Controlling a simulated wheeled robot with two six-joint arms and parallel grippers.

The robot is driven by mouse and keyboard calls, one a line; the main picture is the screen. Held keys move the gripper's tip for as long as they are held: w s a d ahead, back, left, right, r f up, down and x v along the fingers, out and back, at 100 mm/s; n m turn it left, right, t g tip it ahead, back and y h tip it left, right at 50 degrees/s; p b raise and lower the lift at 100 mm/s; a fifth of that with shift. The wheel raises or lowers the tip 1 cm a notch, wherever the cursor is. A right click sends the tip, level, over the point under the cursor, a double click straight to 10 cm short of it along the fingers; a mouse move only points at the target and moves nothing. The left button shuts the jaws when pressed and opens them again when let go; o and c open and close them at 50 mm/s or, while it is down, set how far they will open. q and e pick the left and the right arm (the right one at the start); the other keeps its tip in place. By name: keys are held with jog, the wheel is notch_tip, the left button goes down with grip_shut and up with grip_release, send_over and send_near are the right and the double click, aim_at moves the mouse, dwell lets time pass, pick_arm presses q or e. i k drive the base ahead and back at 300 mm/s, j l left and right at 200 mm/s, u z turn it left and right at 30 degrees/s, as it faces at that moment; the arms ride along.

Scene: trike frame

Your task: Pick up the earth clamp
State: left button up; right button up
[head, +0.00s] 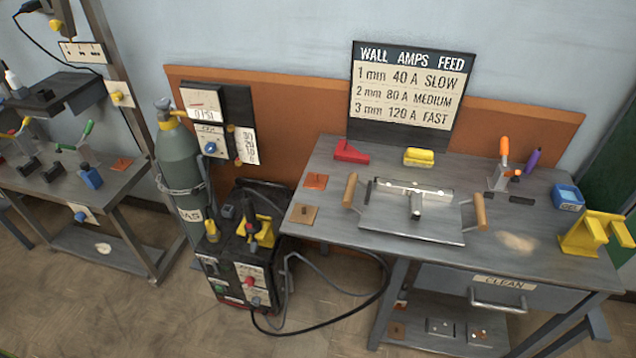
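No thing in the head view is plainly marked as the earth clamp. A yellow and black clamp-like piece (262,234) sits on top of the black welding machine (236,262), on its right side, and may be it. A smaller yellow-topped piece (212,230) stands at the machine's left front edge. Cables run from the machine's front along the floor and up toward the bench. Neither of my grippers is in view.
The grey gas cylinder (180,165) stands left of the machine. The workbench (335,228) at right holds a tray with two wooden handles (412,222), a yellow stand (590,234) and an orange-handled toggle clamp (503,165). Another bench (120,200) is at left. Cable (330,328) loops over the floor.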

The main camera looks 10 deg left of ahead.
aim_at(401, 298)
jog(key=i+l+u, duration=0.2)
jog(key=l+u, duration=0.2)
jog(key=l, duration=0.25)
jog(key=i+l+u, duration=0.1)
jog(key=l+u, duration=0.25)
jog(key=l, duration=0.3)
jog(key=l+u, duration=0.4)
jog(key=l, duration=0.3)
